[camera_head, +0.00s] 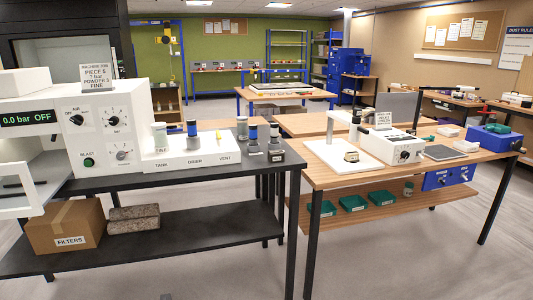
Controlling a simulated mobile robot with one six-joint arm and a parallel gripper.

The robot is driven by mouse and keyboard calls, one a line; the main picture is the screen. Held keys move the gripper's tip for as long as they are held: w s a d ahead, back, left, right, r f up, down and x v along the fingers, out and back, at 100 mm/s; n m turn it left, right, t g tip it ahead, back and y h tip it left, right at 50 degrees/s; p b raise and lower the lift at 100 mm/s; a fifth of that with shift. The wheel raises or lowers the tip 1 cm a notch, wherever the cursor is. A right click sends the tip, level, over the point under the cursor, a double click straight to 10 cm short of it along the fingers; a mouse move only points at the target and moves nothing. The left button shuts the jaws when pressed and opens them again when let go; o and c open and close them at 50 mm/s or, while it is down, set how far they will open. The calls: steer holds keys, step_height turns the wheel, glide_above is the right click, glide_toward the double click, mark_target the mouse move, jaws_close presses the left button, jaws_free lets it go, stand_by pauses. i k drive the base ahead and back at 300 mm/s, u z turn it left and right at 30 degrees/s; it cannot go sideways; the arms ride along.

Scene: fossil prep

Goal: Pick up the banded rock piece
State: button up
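A small tan and dark rock-like piece (352,156) sits on the white base plate (326,152) of a bench instrument, on the wooden table at the right. It looks like it may be the banded rock piece, but it is too small to make out bands for sure. Two grey speckled blocks (133,218) lie on the black lower shelf at the left; I see no clear bands on them. My gripper is not in view.
A white blasting machine (100,125) with dials and jars stands on the black bench. A white control box (395,146) stands near the small piece. Green trays (353,203) sit below. A narrow floor gap separates the benches; floor in front is clear.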

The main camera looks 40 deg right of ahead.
mark_target(273, 155)
steer(key=i, duration=0.8)
steer(key=z, duration=1.7)
steer(key=k, duration=0.1)
steer(key=u, duration=3.15)
steer(key=i, duration=0.9)
steer(key=z, duration=0.3)
